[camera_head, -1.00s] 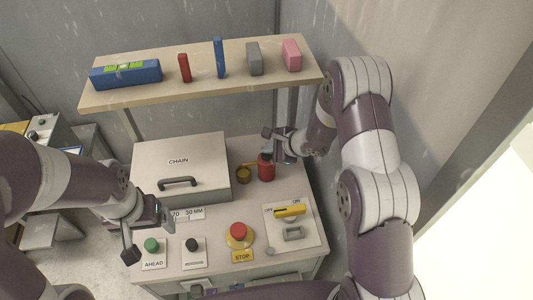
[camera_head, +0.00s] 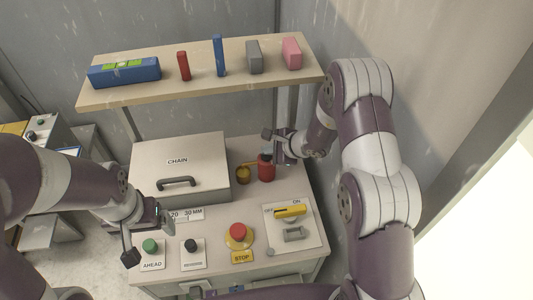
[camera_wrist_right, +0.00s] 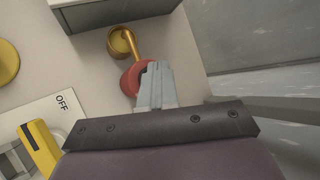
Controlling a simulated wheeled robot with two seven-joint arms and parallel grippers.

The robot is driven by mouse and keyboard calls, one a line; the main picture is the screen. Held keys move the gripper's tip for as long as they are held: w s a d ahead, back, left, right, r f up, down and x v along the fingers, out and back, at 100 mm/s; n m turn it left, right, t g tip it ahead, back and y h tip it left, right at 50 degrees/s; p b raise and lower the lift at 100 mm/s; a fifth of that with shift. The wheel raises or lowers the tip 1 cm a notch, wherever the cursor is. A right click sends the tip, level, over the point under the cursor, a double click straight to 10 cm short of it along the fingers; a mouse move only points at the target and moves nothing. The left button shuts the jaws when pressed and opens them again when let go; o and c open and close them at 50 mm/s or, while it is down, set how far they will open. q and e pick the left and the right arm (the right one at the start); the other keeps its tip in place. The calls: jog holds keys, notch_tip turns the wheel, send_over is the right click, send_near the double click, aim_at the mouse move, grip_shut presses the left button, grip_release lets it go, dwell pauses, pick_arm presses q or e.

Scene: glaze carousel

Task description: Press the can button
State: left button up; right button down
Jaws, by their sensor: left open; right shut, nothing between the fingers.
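The red can (camera_head: 266,170) stands on the right part of the console top, beside a small brass cup (camera_head: 243,175). In the right wrist view the red can (camera_wrist_right: 132,82) is partly covered by my fingers, and a brass spout runs from it toward the brass cup (camera_wrist_right: 120,42). My right gripper (camera_head: 274,151) is shut and empty, with its fingertips at the can's top. In the wrist view the right gripper (camera_wrist_right: 155,72) overlaps the can's dark top; I cannot tell whether they touch. My left gripper (camera_head: 148,236) is open above the console's front left, near the green AHEAD button (camera_head: 150,246).
A grey CHAIN box (camera_head: 180,160) stands left of the can. A shelf (camera_head: 200,80) with several blocks hangs behind. A red STOP button (camera_head: 238,231), a black button (camera_head: 190,245) and a yellow ON/OFF lever (camera_head: 291,211) are in front. A wall is close on the right.

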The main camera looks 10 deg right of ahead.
aim_at(269, 156)
jog(key=shift+r, duration=0.1)
dwell(0.3)
jog(key=shift+r+p, duration=0.4)
jog(key=shift+r, duration=0.45)
notch_tip(269, 156, up, 5)
jog(key=p, duration=0.2)
jog(key=shift+p, duration=0.35)
jog(key=s+d+r+n+g+h, duration=0.15)
jog(key=s+n+g, duration=0.25)
jog(key=s+n, duration=0.5)
jog(key=s+d+r+n+g+h, duration=0.1)
jog(key=s+d+n+g+h, duration=0.3)
jog(key=s, duration=0.9)
jog(key=s+d+r+n+t, duration=0.1)
jog(key=s+r+n+t, duration=0.1)
jog(key=r+n, duration=0.3)
jog(key=shift+s+r+n, duration=0.3)
jog(key=shift+s+n, duration=0.2)
jog(key=shift+s, duration=0.2)
